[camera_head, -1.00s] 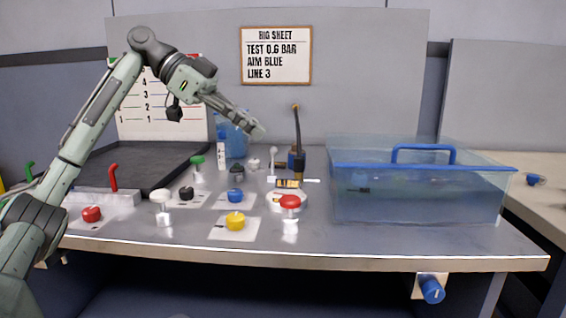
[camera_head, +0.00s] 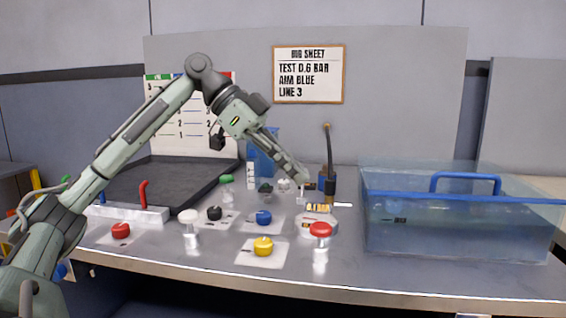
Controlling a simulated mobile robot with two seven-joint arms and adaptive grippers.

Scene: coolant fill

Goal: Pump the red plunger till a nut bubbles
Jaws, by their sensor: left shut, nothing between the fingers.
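The red plunger (camera_head: 320,230) is a red cap on a bright metal post, standing upright near the table's front, left of the water tank. My left gripper (camera_head: 302,178) is shut and empty, pointing down and to the right. In the picture it is above and slightly left of the red plunger, apart from its cap. The clear water tank (camera_head: 450,235) has a blue rim and blue handle. A small dark item (camera_head: 400,220) shows in it; I cannot make out nuts or bubbles. My right gripper is not in view.
A white-capped post (camera_head: 188,217), a green-capped post (camera_head: 226,180), and black, blue (camera_head: 263,217), yellow (camera_head: 263,246) and red (camera_head: 121,230) knobs crowd the table left of the plunger. A round gauge-like piece (camera_head: 318,208) sits behind it. A sign (camera_head: 308,75) reads "TEST 0.6 BAR, AIM BLUE, LINE 3".

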